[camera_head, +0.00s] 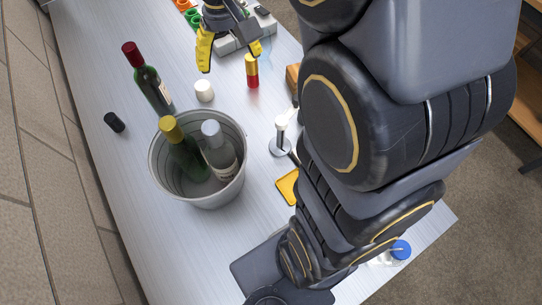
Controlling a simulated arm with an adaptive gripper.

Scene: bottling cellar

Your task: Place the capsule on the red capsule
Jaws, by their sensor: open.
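A red capsule (253,80) stands upright on the table, right of a white cylinder. A gold capsule (251,63) sits upright on top of it, in line with it as far as I can see. My gripper (230,60) hangs at the top of the view with yellow fingertips spread apart and nothing visible between them. Its right fingertip is close to the top of the gold capsule; I cannot tell whether they touch.
A metal bucket (155,187) holds two bottles. A red-topped wine bottle (150,85), white cylinder (204,91) and black cylinder (115,122) stand or lie nearby. A silver stand (281,146) and yellow pad (288,188) are beside my arm. Left front tabletop is clear.

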